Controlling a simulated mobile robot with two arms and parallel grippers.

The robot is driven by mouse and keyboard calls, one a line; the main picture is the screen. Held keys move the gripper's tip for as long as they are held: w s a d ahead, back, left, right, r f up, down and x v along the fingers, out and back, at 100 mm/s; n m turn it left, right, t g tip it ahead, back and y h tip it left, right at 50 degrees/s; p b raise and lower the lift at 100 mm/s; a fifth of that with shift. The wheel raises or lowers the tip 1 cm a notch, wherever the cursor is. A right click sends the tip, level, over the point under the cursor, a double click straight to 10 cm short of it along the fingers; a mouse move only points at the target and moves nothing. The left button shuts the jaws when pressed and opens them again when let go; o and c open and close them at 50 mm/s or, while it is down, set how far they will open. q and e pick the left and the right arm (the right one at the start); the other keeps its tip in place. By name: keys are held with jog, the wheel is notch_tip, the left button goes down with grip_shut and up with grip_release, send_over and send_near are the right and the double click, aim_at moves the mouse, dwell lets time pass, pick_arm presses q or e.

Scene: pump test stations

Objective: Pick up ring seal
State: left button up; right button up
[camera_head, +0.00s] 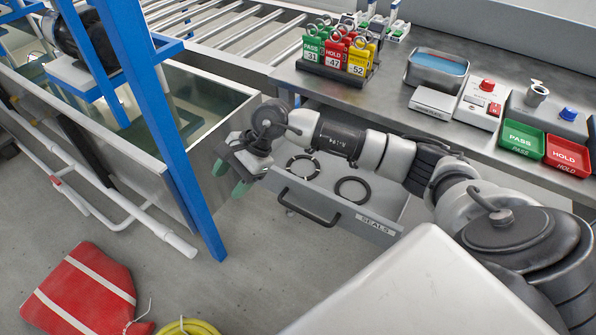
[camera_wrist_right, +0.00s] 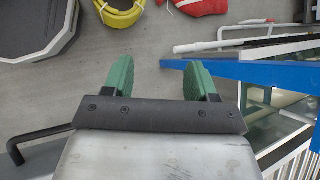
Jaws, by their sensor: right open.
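Two rings lie in the open drawer labelled SEALS (camera_head: 375,226). One is a plain black ring (camera_head: 338,189) at the drawer's right. The other is a dark ring with light segments (camera_head: 290,162) at the left, partly close under my arm in the picture. My right gripper (camera_head: 229,178) has green fingertips, is open and empty, and hangs left of the drawer. No ring shows in that view. My left gripper is not in view.
A blue post (camera_head: 160,110) and a water tank (camera_head: 150,165) stand left of my gripper. The drawer's handle (camera_head: 308,211) sticks out in front. The bench (camera_head: 400,105) above the drawer holds tag racks and trays. A red bag (camera_head: 85,290) and yellow hose (camera_head: 188,327) lie on the floor.

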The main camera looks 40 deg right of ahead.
jog(key=w+d+r+n+g+h, duration=0.15)
jog(key=d+h, duration=0.65)
jog(key=d, duration=0.8)
notch_tip(320, 180, down, 5)
jog(key=shift+f, duration=0.15)
jog(key=f, duration=0.5)
jog(key=shift+s+f, duration=0.25)
jog(key=shift+f, duration=0.05)
jog(key=shift+c, duration=0.4)
jog(key=c, duration=0.7)
